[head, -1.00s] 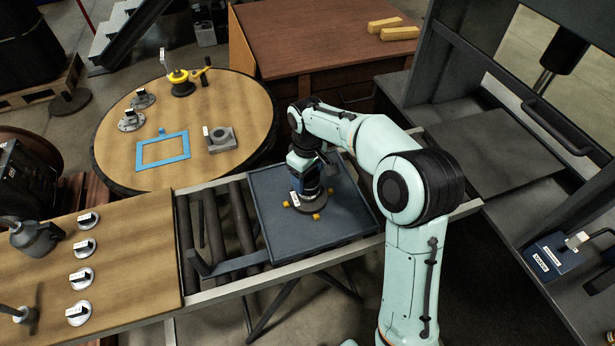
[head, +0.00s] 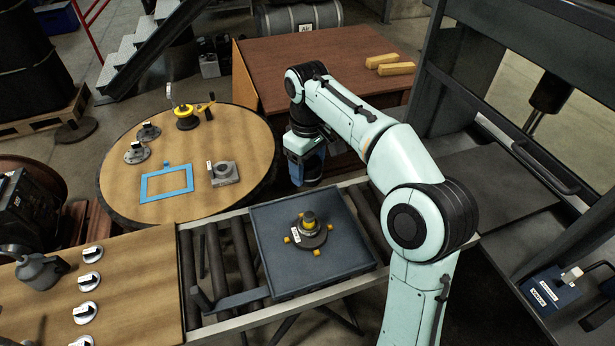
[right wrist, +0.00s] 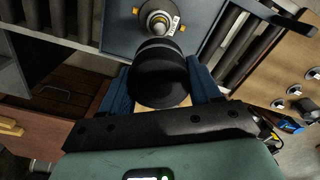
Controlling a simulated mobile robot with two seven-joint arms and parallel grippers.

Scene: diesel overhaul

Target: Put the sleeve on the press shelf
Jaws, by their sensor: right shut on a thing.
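My right gripper (head: 306,176) is raised beyond the far edge of the blue-grey tray, with its fingers pointing down. In the right wrist view its blue fingers (right wrist: 160,92) are shut on a dark, round sleeve (right wrist: 158,78). In the head view the sleeve is mostly hidden by the fingers. The press shelf (head: 495,170) is a flat dark plate in the press frame at the right, bare in the part I see. My right arm partly covers the way between. My left gripper is not in view.
The tray (head: 275,215) sits on a roller conveyor and holds a round flanged part (head: 311,232) with a stub. The press column (head: 450,70) and a handle bar (head: 545,165) stand by the shelf. A round table (head: 230,125) and a brown cabinet (head: 300,65) are behind.

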